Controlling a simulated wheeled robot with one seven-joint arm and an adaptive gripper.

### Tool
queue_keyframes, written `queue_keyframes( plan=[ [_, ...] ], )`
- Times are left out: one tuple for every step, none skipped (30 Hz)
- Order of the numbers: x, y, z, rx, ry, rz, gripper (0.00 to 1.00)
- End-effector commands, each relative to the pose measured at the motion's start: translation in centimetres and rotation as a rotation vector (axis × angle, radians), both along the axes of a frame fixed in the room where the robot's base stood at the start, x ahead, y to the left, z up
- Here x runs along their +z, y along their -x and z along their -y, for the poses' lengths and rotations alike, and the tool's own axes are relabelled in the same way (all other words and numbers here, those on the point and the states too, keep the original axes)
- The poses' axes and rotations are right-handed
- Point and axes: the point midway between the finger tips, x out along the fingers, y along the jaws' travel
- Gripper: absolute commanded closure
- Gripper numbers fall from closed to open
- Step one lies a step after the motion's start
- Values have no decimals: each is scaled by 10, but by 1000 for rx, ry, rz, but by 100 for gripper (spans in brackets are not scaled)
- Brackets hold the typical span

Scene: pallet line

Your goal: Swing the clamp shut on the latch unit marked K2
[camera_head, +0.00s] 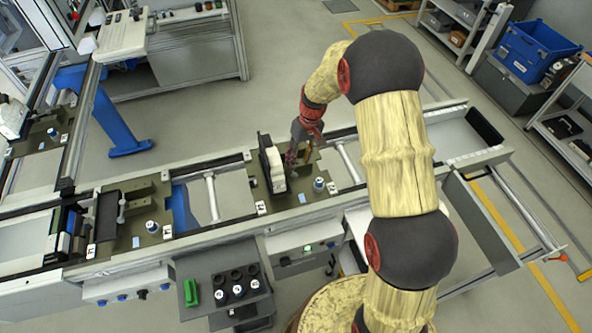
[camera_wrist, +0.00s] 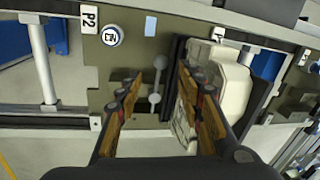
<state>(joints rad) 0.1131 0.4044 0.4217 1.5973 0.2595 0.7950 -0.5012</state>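A pallet (camera_head: 310,181) on the line carries an upright white unit (camera_head: 274,168) with a dark plate behind it. The white unit also stands at the right in the wrist view (camera_wrist: 228,82). A grey clamp lever with ball ends (camera_wrist: 157,82) shows on the pallet beside the unit. My gripper (camera_wrist: 158,76) is open, with one finger on each side of the lever; I cannot tell whether either touches it. In the head view my gripper (camera_head: 294,153) is at the unit's right side.
Another pallet (camera_head: 148,237) with a dark fixture stands to the left on the conveyor, and a further one (camera_head: 42,135) at the upper left. A dark rack (camera_head: 222,283) with several cups stands in front of the line. A blue crate (camera_head: 536,50) is at the upper right.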

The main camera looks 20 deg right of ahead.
Motion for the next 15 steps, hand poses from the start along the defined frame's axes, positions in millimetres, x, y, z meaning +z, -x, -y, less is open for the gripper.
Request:
queue_keyframes(
  plan=[
    [-6, 1, -2, 1, 0, -3, 62],
    [-10, 1, -2, 1, 0, -3, 62],
    [-15, 2, -4, 1, 0, -4, 62],
    [-20, 3, -4, 1, 0, -5, 62],
    [-25, 3, -5, 1, 0, -4, 62],
    [-31, 3, -6, 1, 0, -5, 62],
    [-36, 3, -7, 1, 0, -4, 62],
    [-40, 3, -8, 1, 1, -3, 62],
    [-46, 3, -9, 1, 1, -3, 62],
    [-50, 4, -10, 0, 1, -4, 62],
    [-53, 3, -11, 0, 1, -3, 62],
    [-57, 3, -12, -1, 0, -2, 62],
    [-60, 3, -12, -1, 0, -2, 62],
    [-63, 4, -13, -1, 0, -2, 62],
    [-66, 4, -13, -1, 0, -2, 62]
  ],
)
